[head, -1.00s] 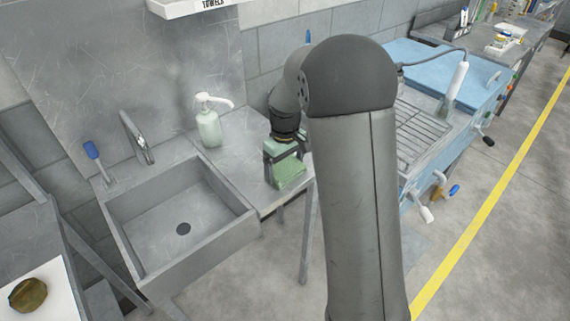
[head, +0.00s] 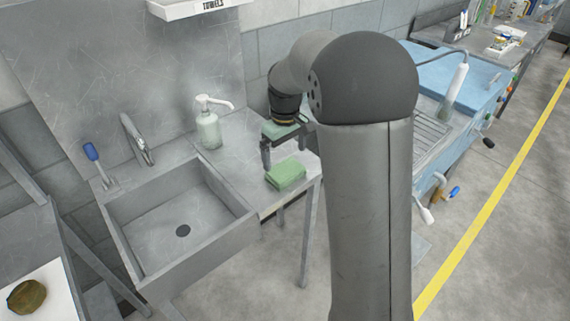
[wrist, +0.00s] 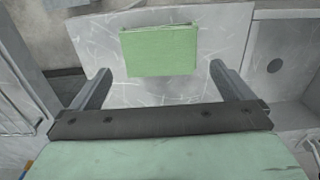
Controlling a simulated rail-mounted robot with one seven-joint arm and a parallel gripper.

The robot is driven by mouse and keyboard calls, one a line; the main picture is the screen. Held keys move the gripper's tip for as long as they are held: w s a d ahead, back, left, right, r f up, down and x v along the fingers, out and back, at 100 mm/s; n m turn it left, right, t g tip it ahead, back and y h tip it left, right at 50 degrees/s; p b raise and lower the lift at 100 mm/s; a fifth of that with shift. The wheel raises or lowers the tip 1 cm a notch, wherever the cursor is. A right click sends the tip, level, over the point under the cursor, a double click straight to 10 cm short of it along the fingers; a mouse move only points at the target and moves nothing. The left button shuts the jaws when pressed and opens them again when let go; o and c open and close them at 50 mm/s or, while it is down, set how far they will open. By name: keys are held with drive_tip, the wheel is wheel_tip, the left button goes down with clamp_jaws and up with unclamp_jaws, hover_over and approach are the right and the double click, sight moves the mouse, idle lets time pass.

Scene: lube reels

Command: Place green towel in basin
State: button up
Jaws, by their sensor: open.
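The green towel (head: 287,173) lies folded on the metal counter to the right of the basin. It also shows in the wrist view (wrist: 159,50), ahead of and between my fingers. My gripper (head: 284,153) is open and empty, above and just behind the towel, apart from it. In the wrist view both fingers of my gripper (wrist: 158,84) stand wide apart. The basin (head: 160,262) is a grey metal sink with a drain; it looks empty. Part of it shows at the right of the wrist view (wrist: 290,110).
A soap bottle (head: 209,128) stands on the counter behind the basin's right side. A blue parts washer (head: 440,75) is at right. The counter (head: 240,150) between soap and towel is clear.

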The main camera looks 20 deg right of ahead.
sight(285, 170)
wheel_tip(285, 170, up, 6)
drive_tip(key=s+a+m, duration=0.2)
drive_tip(key=s, duration=1.4)
drive_tip(key=shift+s+a+f+m, duration=0.2)
drive_tip(key=shift+s+f+m, duration=0.05)
drive_tip(key=shift+f+m, duration=0.1)
drive_tip(key=s+f, duration=0.1)
drive_tip(key=s, duration=0.3)
drive_tip(key=s+f+m, duration=0.1)
drive_tip(key=s+f, duration=0.1)
drive_tip(key=s, duration=0.2)
drive_tip(key=s+f+m, duration=0.1)
drive_tip(key=s, duration=0.3)
drive_tip(key=shift+a+f, duration=0.35)
drive_tip(key=shift+a, duration=0.05)
drive_tip(key=c, duration=0.3)
drive_tip(key=shift+w, duration=0.1)
